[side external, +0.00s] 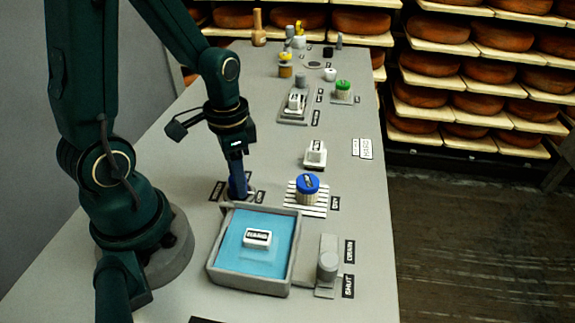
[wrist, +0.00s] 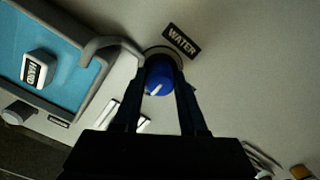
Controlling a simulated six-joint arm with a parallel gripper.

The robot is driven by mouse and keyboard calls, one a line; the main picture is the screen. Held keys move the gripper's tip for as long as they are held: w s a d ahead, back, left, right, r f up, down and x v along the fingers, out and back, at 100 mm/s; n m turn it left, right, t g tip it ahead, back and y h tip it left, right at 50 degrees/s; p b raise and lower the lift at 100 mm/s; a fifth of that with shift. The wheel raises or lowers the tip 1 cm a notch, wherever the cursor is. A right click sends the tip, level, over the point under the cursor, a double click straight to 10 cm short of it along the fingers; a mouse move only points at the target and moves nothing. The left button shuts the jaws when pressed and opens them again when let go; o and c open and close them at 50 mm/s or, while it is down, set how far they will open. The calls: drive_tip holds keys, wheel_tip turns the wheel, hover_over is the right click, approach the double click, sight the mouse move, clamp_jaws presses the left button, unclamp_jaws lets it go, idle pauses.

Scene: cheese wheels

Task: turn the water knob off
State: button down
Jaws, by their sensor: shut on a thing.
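The water knob (wrist: 158,88) is round and blue with a white pointer line on top. It sits by the black WATER label (wrist: 181,41) in the wrist view. My gripper (wrist: 162,70) has its two dark fingers closed on either side of the knob. In the side view my gripper (side external: 237,190) points straight down beside the basin's far left corner, and the knob cannot be made out clearly there. The basin (side external: 212,268) is grey and holds blue water, with a curved grey spout (wrist: 108,42) reaching over its edge.
A white labelled block (side external: 257,238) is in the basin. A blue-lidded jar (side external: 308,188) stands on a white slatted rack right of my gripper. A grey drain knob (side external: 327,267) is right of the basin. Cheese shelves (side external: 480,70) stand behind.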

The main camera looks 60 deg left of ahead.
drive_tip(key=shift+c, duration=2.2)
unclamp_jaws()
drive_tip(key=shift+r, duration=2.6)
drive_tip(key=s+d+r+n+t, duration=0.2)
drive_tip(key=d+r+t, duration=0.3)
drive_tip(key=d+r, duration=0.2)
drive_tip(key=shift+s+r+t, duration=0.3)
drive_tip(key=shift+s+r, duration=0.05)
drive_tip(key=shift+r, duration=0.6)
